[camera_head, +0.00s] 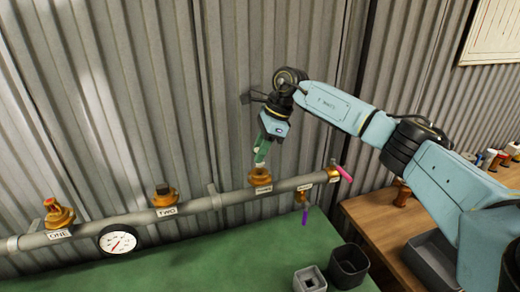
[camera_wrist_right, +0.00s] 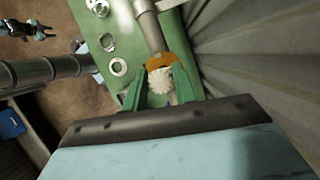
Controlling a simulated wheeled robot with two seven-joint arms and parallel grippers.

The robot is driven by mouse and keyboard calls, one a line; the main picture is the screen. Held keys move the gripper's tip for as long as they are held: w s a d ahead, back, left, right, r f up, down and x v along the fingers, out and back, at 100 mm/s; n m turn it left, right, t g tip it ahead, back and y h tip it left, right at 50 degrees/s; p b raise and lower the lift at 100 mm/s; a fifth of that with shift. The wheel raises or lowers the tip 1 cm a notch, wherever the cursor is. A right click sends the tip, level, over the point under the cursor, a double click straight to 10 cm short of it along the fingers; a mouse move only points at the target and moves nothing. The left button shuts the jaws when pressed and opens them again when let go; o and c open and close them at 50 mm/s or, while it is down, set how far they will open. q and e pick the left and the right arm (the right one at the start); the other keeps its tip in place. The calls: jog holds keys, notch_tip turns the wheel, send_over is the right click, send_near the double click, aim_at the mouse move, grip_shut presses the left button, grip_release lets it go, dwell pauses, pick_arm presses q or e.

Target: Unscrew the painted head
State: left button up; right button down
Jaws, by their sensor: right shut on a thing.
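A grey pipe (camera_head: 230,197) carries several brass valves. The valve marked ONE (camera_head: 59,212) at the left has a reddish top. The valve marked TWO (camera_head: 164,196) has a dark top. A third brass valve (camera_head: 261,179) stands under my right gripper (camera_head: 261,154); its label is too small to read. In the right wrist view, the green fingers of my right gripper (camera_wrist_right: 161,92) are shut on a pale toothed head (camera_wrist_right: 160,80) in front of an orange-brass collar (camera_wrist_right: 160,60). The fingers hide part of the head in the head view. My left gripper is not in view.
A brass valve with a pink lever (camera_head: 341,172) and a purple-handled tap (camera_head: 304,215) are close on the right. A gauge (camera_head: 118,240) hangs below the pipe. Dark bins (camera_head: 348,265) stand on the green bench (camera_head: 230,265). Corrugated wall is close behind.

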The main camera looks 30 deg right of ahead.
jog(key=shift+r+p, duration=1.65)
jog(key=shift+r, duration=0.85)
jog(key=shift+f, duration=0.1)
